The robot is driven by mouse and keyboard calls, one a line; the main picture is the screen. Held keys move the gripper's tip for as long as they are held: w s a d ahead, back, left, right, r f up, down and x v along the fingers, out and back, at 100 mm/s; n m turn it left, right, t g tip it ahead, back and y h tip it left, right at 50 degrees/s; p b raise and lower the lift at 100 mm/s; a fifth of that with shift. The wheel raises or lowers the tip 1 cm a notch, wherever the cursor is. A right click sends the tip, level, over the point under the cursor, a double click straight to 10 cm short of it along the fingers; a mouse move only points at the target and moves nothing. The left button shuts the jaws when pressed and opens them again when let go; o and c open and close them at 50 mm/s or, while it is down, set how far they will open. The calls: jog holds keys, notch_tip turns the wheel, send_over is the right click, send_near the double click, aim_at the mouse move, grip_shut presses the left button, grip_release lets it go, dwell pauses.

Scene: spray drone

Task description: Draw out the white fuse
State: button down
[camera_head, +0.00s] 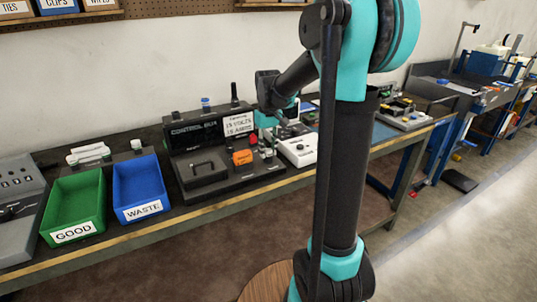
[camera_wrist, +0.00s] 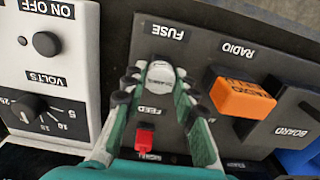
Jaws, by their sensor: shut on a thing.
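The white fuse (camera_wrist: 160,74) shows in the wrist view as a pale round cap below the FUSE label on the dark panel. My gripper (camera_wrist: 159,84) is shut on it, with one finger at each side of the cap. Whether the fuse is still seated in its socket cannot be told, since its lower part is hidden. In the head view my gripper (camera_head: 278,118) is over the right part of the control box (camera_head: 197,130), and the fuse cannot be made out there.
A red part (camera_wrist: 145,137) sits between my fingers near the FEED label. An orange RADIO block (camera_wrist: 242,96) stands to the right. A white VOLTS unit (camera_wrist: 48,62) is close on the left. A green GOOD bin (camera_head: 75,203) and blue WASTE bin (camera_head: 139,184) stand left of the control box.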

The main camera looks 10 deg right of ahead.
aim_at(268, 150)
jog(key=shift+r, duration=0.1)
jog(key=shift+r, duration=2.85)
jog(key=shift+s, duration=0.1)
